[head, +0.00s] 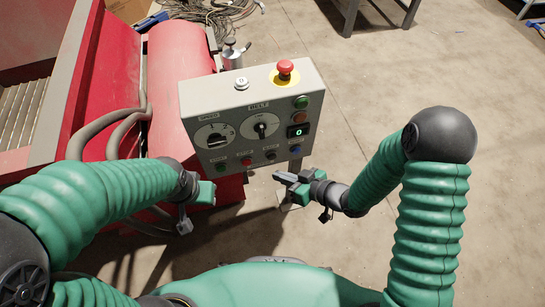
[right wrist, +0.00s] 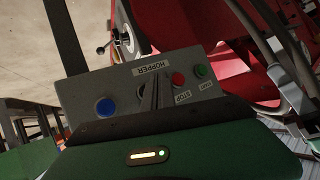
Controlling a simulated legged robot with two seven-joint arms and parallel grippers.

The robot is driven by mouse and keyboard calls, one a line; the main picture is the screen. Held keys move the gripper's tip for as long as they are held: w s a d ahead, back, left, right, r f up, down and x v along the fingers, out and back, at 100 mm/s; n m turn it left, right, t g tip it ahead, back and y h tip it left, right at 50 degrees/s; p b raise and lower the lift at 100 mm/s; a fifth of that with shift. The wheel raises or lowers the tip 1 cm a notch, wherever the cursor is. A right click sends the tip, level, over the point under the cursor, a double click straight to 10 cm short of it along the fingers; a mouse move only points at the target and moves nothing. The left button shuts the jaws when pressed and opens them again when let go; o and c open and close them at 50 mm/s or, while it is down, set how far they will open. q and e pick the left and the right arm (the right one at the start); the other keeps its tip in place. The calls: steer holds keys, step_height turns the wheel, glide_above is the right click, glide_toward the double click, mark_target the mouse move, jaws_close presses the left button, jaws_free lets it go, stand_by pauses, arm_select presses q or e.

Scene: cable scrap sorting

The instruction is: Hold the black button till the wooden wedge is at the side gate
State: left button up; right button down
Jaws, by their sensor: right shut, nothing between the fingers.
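The black button (head: 270,155) is in the bottom row of the grey control box (head: 205,100), between a red and a blue button. My right gripper (head: 279,177) is shut and empty, just in front of and below that row in the head view. In the right wrist view its fingers (right wrist: 150,97) point at the panel under the HOPPER label, between the blue and red buttons, and cover the black button's place. I cannot tell whether they touch it. The wooden wedge and side gate are not in view.
A blue button (head: 295,150) and a red button (head: 246,162) flank the black one. Red machinery (head: 180,70) with hoses stands left.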

mark_target(272, 156)
steer(key=shift+w+a+p, duration=0.15)
steer(key=shift+w+a, duration=0.1)
steer(key=shift+w, duration=0.5)
steer(key=shift+w+a+p, duration=0.15)
steer(key=shift+w+a, duration=0.1)
steer(key=shift+w, duration=0.45)
stand_by(0.9)
steer(key=shift+w+a+p, duration=0.1)
steer(key=shift+w+p, duration=0.2)
steer(key=shift+w, duration=0.1)
